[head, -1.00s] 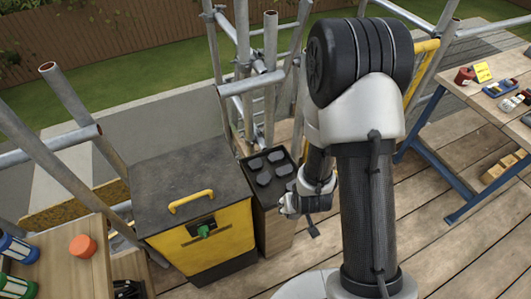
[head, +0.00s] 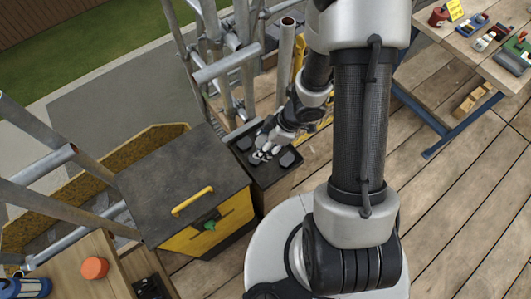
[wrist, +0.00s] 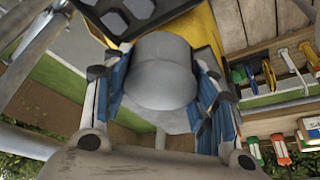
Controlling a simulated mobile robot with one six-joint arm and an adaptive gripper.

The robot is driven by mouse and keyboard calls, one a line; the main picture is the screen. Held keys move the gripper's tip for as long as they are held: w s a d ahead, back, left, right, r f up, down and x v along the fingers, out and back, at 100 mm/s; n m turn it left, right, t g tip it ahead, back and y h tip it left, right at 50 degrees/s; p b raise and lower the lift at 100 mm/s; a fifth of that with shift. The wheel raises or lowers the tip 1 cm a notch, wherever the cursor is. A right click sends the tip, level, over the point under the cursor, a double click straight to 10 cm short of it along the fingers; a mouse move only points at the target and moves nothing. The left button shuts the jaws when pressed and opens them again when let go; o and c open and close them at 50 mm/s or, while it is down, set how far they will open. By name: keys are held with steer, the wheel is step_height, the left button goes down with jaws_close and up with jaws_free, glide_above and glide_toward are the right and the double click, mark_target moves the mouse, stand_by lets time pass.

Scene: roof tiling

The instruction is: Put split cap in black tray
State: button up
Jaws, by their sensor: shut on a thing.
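My gripper (head: 266,151) is over the black tray (head: 277,176), which stands beside the yellow box in the head view. In the wrist view my gripper (wrist: 158,80) is shut on a smooth, rounded grey cap (wrist: 161,62), held between its blue-padded fingers. I take this as the split cap; no split shows from this side. The tray also shows in the wrist view (wrist: 105,12), beyond the cap at the top, with dark rounded shapes in it. Gripper and arm hide part of the tray in the head view, and I cannot tell whether the cap touches it.
A yellow box with a dark lid (head: 180,170) stands left of the tray. Scaffold tubes (head: 227,65) rise close behind it. An orange cap (head: 95,268) sits on a wooden bench at the lower left.

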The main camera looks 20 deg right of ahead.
step_height(320, 180, down, 20)
steer(key=b, duration=1.3)
steer(key=shift+f+b, duration=0.1)
steer(key=shift+b, duration=0.3)
steer(key=shift+s+f+b, duration=0.15)
steer(key=shift+f+b, duration=0.15)
steer(key=shift+f, duration=0.15)
steer(key=o, duration=0.6)
steer(key=shift+o, duration=0.7)
steer(key=shift+f, duration=0.1)
